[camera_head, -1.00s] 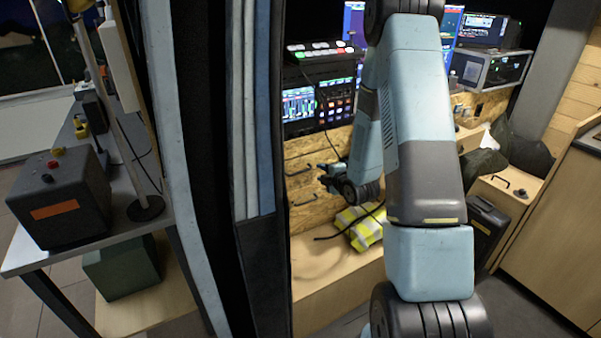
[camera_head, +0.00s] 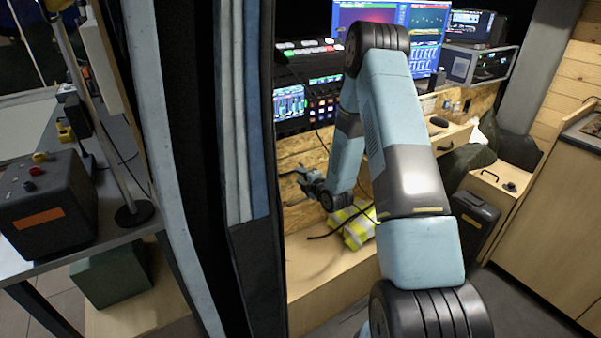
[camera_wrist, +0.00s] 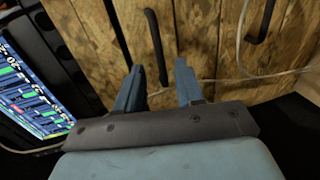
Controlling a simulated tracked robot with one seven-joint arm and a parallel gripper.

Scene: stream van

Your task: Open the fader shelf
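The shelf fronts are rough chipboard panels under the mixing desk, with dark bar handles; which one is the fader shelf is not marked. In the wrist view, one black handle (camera_wrist: 155,47) lies just ahead of the gap between my fingertips, and a second handle (camera_wrist: 264,20) is to the right. My gripper (camera_wrist: 158,78) is open, its two blue fingers apart and empty. No contact with the handle shows. In the head view, my gripper (camera_head: 300,179) is small in front of the chipboard front (camera_head: 304,148). The fronts appear closed; their left part is hidden by the dark pillar.
A lit mixer screen (camera_head: 290,103) is above the fronts; it also shows in the wrist view (camera_wrist: 30,95). A yellow-white checked cloth (camera_head: 352,226) lies on the bench below my forearm. A pale cable (camera_wrist: 242,40) hangs across the panels. A striped pillar (camera_head: 240,110) stands left.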

